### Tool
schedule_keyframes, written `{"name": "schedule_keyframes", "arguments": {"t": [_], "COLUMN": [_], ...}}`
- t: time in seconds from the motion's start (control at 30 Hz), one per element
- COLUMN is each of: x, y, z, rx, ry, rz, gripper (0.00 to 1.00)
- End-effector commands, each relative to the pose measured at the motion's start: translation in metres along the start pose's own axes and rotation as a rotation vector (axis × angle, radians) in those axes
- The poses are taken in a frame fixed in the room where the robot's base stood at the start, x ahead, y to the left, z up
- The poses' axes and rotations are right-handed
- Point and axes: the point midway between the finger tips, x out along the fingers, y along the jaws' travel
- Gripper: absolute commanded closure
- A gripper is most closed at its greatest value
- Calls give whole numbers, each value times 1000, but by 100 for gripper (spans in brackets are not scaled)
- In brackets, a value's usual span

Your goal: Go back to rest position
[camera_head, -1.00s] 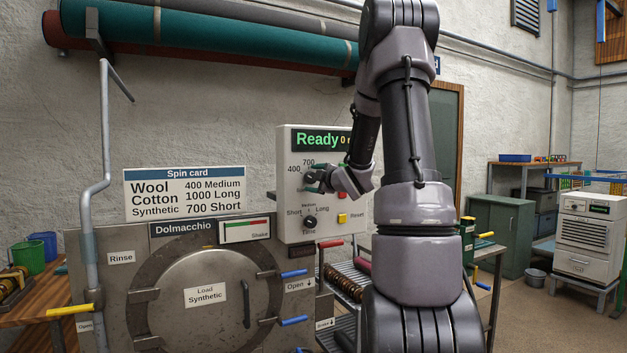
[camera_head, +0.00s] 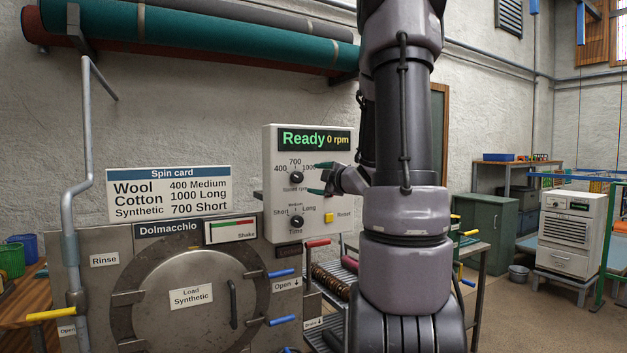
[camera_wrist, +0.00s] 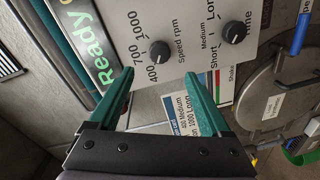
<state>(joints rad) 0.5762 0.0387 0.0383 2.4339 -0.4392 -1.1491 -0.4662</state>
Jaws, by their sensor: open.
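My gripper (camera_head: 322,179) is open and empty in front of the white control panel (camera_head: 279,226), just right of its speed knob (camera_head: 296,177). In the wrist view my gripper (camera_wrist: 160,80) shows two green fingers spread apart, with the speed knob (camera_wrist: 159,51) beyond them and not held. The knob's pointer seems to be near 700. The time knob (camera_head: 296,222) is below it, and it also shows in the wrist view (camera_wrist: 234,32). The display (camera_head: 313,140) reads Ready, 0 rpm. My arm covers the area right of the panel.
The Dolmacchio machine (camera_head: 105,285) with a round door labelled Load Synthetic stands below the panel. A spin card (camera_head: 168,194) is above it. Rolled rugs (camera_head: 220,30) hang overhead.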

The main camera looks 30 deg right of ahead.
Motion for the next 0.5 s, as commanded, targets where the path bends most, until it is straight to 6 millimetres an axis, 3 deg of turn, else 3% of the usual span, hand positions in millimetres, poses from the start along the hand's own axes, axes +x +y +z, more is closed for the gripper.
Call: {"name": "schedule_keyframes", "arguments": {"t": [0.5], "x": [0], "y": [3], "z": [-2], "rx": [21], "ry": [-19], "rz": [-1], "gripper": [18]}}
